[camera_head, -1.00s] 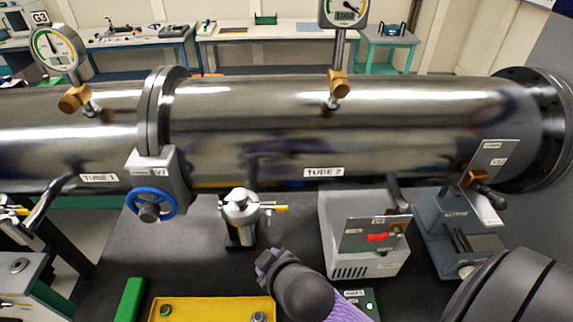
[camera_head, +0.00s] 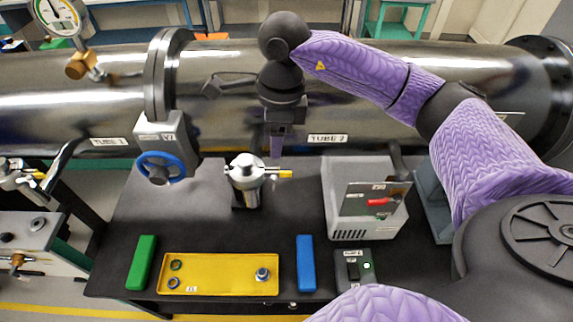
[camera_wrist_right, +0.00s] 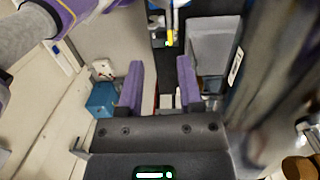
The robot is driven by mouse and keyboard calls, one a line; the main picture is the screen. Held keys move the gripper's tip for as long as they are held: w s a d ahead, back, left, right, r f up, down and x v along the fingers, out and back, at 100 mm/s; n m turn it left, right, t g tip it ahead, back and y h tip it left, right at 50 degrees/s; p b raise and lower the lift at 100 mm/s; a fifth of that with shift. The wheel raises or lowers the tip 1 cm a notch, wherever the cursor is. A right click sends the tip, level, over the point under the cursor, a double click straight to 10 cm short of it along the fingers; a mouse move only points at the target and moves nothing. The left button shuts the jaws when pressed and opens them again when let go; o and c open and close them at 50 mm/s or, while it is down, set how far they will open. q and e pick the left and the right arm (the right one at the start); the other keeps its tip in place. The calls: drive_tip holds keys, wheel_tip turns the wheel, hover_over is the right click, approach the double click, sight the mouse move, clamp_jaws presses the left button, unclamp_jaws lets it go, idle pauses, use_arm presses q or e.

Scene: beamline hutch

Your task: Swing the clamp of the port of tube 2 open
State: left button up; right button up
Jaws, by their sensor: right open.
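The port of tube 2 (camera_head: 243,165) is a silver capped fitting on a dark stand, in front of the tube labelled TUBE 2 (camera_head: 340,105). Its clamp (camera_head: 250,173) sits around the port, with a yellow-tipped lever (camera_head: 286,174) pointing right. The yellow tip also shows in the right wrist view (camera_wrist_right: 170,38), ahead of the fingers. My right gripper (camera_head: 277,147) points down in front of the tube, above the lever tip and apart from it. Its purple fingers (camera_wrist_right: 160,68) are spread with nothing between them. My left gripper is not in view.
A blue handwheel valve (camera_head: 160,168) stands left of the port. A grey box with a red switch (camera_head: 378,202) stands to its right. A yellow tray (camera_head: 220,274) lies in front, between a green block (camera_head: 142,262) and a blue block (camera_head: 306,262).

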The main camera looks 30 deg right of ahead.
sight(286, 172)
drive_tip(key=shift+h, duration=0.5)
drive_tip(key=f, duration=0.2)
drive_tip(key=d+f+p, duration=0.1)
drive_tip(key=f, duration=0.2)
drive_tip(key=d+f+p, duration=0.1)
drive_tip(key=f, duration=0.2)
drive_tip(key=shift+s+f, duration=0.1)
drive_tip(key=shift+a+f, duration=0.1)
drive_tip(key=shift+f, duration=0.45)
clamp_jaws()
